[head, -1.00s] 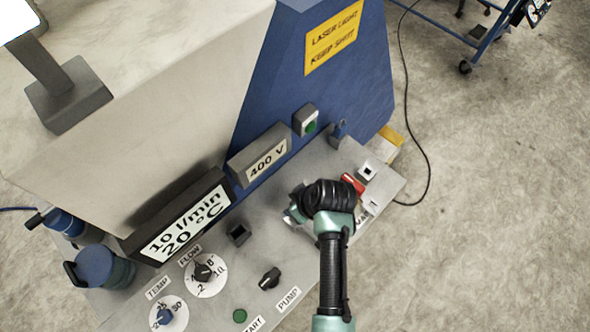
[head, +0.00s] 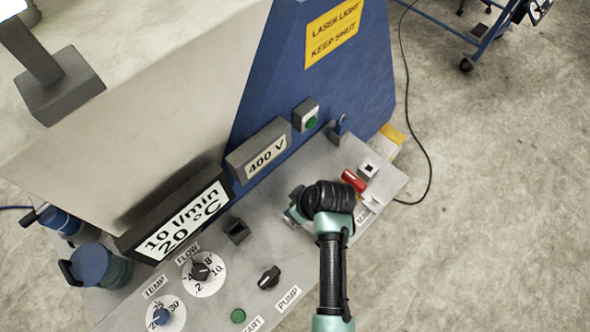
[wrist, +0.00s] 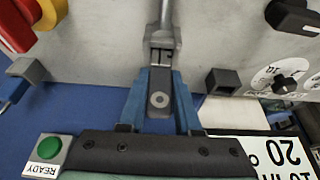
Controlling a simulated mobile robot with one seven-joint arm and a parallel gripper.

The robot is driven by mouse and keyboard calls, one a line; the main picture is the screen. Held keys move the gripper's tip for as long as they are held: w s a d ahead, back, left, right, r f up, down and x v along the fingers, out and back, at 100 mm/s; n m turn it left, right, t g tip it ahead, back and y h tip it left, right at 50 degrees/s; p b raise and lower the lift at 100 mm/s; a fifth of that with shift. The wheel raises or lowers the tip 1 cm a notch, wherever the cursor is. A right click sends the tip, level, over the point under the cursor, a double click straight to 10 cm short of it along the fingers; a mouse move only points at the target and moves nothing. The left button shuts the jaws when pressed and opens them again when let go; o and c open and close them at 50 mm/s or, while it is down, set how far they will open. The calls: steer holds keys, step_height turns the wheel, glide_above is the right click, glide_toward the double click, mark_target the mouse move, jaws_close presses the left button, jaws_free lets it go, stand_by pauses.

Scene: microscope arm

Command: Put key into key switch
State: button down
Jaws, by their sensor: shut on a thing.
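My gripper (wrist: 158,112), with blue fingers, is shut on a dark grey key head (wrist: 158,101) with a round hole, in the middle of the wrist view. A grey metal piece lies in line beyond the fingertips; I cannot tell whether it is all part of the key. In the head view my wrist hides most of the fingers and the key, above the grey panel (head: 322,155). A dark square socket block (head: 237,230) stands on the panel to the left, apart from my gripper; it also shows in the wrist view (wrist: 225,82). I cannot tell whether it is the key switch.
The 400 V display (head: 262,156), green button (head: 311,122) and blue housing (head: 325,90) rise behind. Knobs, including the pump knob (head: 269,277), sit at front left.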

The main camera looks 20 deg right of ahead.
steer(key=shift+f+b, duration=0.6)
steer(key=shift+f, duration=0.3)
steer(key=c, duration=0.5)
jaws_free()
steer(key=shift+r, duration=0.1)
steer(key=b+v, duration=0.1)
steer(key=v, duration=1.1)
steer(key=shift+s+r+b, duration=0.1)
steer(key=shift+r+b, duration=0.25)
steer(key=shift+r, duration=0.05)
